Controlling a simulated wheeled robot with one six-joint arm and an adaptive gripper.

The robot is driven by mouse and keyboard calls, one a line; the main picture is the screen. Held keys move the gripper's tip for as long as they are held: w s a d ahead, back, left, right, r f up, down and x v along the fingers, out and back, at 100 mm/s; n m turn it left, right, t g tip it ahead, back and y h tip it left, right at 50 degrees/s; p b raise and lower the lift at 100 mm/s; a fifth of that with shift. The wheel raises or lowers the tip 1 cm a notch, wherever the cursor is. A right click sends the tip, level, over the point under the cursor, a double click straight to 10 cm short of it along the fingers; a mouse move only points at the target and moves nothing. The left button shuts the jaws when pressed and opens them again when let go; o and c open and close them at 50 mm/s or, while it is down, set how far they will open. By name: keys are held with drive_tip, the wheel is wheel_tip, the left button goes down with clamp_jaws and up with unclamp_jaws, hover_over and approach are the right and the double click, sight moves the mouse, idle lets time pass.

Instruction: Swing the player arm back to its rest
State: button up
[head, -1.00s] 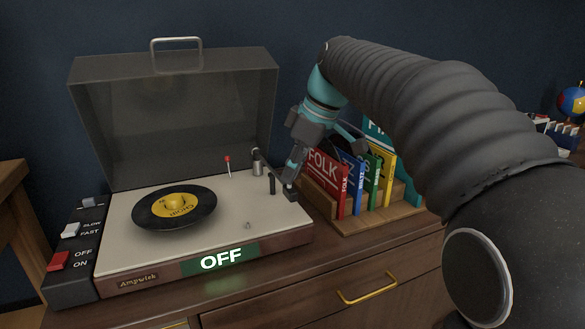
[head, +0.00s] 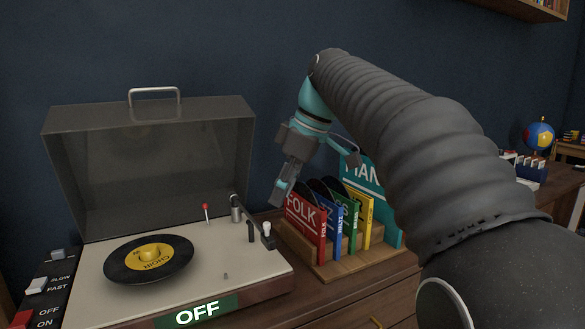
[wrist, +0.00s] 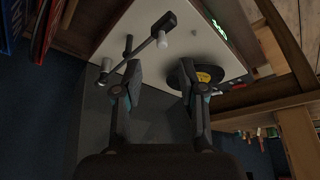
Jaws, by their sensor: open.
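The record player (head: 90,290) stands with its grey lid open and a green OFF sign on its front. Its thin player arm (wrist: 140,55) lies along the right side of the deck, off the record; its dark head with a white knob (head: 266,229) is near the right edge. A short dark post (head: 251,231) stands beside the arm; whether they touch I cannot tell. The black record (head: 148,260) has a yellow label. My gripper (head: 281,191) is open and empty, above and behind the arm's head. In the wrist view its fingers (wrist: 155,88) are spread apart.
A wooden rack (head: 325,265) of upright records stands close right of the player, below my gripper. The open lid (head: 150,160) rises behind the deck. A red-tipped lever (head: 206,213) stands on the deck. Switches (head: 45,290) line the left side.

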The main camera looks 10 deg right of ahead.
drive_tip(key=shift+v, duration=2.7)
drive_tip(key=w+d+f+m+t+h, duration=0.1)
drive_tip(key=d+f+m+t+h, duration=0.15)
drive_tip(key=f+m, duration=0.8)
drive_tip(key=s+d+f+m, duration=0.1)
drive_tip(key=s+d+f, duration=0.1)
drive_tip(key=s+f, duration=0.6)
drive_tip(key=s+d+f+m+t+h, duration=0.1)
drive_tip(key=s+d+f, duration=0.1)
drive_tip(key=s+f, duration=0.7)
drive_tip(key=s, duration=0.6)
drive_tip(key=shift+s+f, duration=0.2)
drive_tip(key=shift+s, duration=0.15)
drive_tip(key=shift+m+h, duration=0.25)
